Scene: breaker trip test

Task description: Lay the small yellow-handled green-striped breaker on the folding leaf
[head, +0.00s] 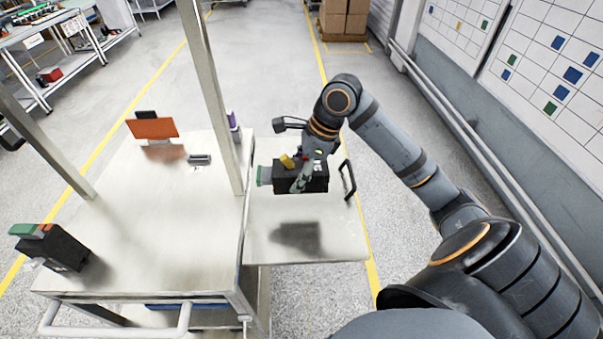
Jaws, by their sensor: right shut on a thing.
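The small breaker (316,181) has a black body, a green part at its left end and a yellow handle on top. My right gripper (304,172) is shut on it from above. The folding leaf (335,240) is the pale panel on the right side of the cart. The breaker is over the far half of the leaf, and a dark shadow lies on the leaf nearer to me, so it seems held above the surface. My left gripper is out of view.
The cart top (160,235) holds another black breaker (62,250) with green and orange parts, an orange plate (152,128), a small dark device (200,159) and a purple bottle (232,122). A post (212,95) rises near the leaf.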

